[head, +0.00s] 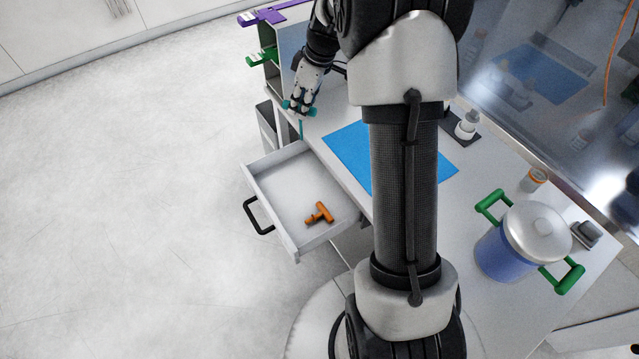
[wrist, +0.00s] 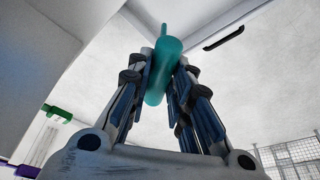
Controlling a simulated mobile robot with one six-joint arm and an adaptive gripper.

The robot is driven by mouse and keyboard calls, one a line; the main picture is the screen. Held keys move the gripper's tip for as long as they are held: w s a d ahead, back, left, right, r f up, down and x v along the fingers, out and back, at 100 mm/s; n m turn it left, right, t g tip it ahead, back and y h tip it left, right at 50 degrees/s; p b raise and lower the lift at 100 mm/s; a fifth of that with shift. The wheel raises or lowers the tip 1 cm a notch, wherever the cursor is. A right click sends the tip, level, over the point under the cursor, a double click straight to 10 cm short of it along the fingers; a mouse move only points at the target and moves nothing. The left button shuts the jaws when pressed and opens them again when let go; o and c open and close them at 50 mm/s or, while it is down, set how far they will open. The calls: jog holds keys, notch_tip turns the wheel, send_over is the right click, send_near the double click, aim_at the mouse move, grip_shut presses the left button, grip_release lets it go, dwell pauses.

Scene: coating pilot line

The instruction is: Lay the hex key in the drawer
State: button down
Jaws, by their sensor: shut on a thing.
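My gripper (head: 300,105) is shut on a teal tool with a thick handle and a thin shaft, which I take to be the hex key (wrist: 163,72). In the head view its shaft points down from the fingers. The drawer is pulled out, white, with a black handle (head: 257,216). An orange T-shaped piece (head: 320,213) lies inside it, towards the near right.
A blue mat (head: 348,152) lies on the white table beside the drawer. A blue pot with green handles (head: 505,255), a small orange-labelled jar (head: 534,180) and a white bottle (head: 467,124) stand further right. A shelf with green and purple parts (head: 262,58) is behind the gripper. The drawer's left half is clear.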

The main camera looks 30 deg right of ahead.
notch_tip(320, 180, down, 21)
jog(key=w+d+n+b, duration=0.1)
jog(key=b, duration=0.3)
jog(key=shift+w+d+r+n, duration=0.15)
jog(key=shift+d+n, duration=0.15)
jog(key=shift+n, duration=0.1)
jog(key=shift+f+b, duration=0.2)
jog(key=shift+b, duration=0.25)
jog(key=c, duration=1.7)
grip_release()
jog(key=shift+r, duration=0.15)
